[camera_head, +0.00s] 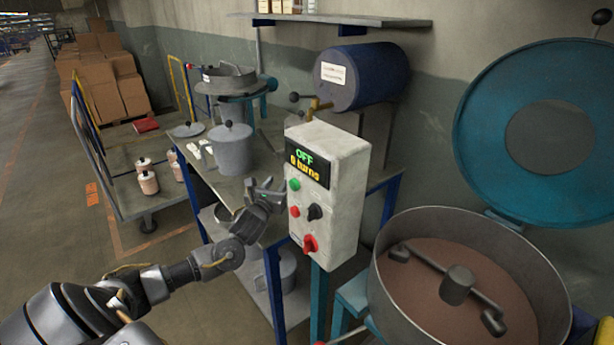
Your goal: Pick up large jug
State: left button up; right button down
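A grey lidded pot (233,152), the most jug-like large vessel in view, stands upright on the metal work table. A knob sticks up from its lid. My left gripper (265,184) is in front of the pot, below and to its right in the picture, near the table's front edge. Its two fingers are spread apart with nothing visible between them. It looks apart from the pot, though the exact distance is hard to judge. My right gripper is not in view.
A white control box (329,190) stands just right of my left gripper. A mixing drum (540,285) with a raised teal lid (480,120) is at right. Small white pieces (197,147) and a flat lid (188,130) lie left of the pot. A blue barrel (375,75) is behind.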

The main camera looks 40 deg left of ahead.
pick_arm(q)
jog(key=x, duration=0.2)
jog(key=d+p+x, duration=0.1)
jog(key=x, duration=0.1)
jog(key=shift+w+a+f, duration=0.1)
jog(key=shift+w+a, duration=0.05)
jog(key=shift+w, duration=0.3)
jog(key=shift+w+a, duration=0.1)
jog(key=shift+w, duration=0.1)
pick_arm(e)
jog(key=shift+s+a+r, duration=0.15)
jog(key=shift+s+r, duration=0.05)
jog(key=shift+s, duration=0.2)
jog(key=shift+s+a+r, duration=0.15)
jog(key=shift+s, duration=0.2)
pick_arm(q)
jog(key=shift+c, duration=0.3)
grip_shut()
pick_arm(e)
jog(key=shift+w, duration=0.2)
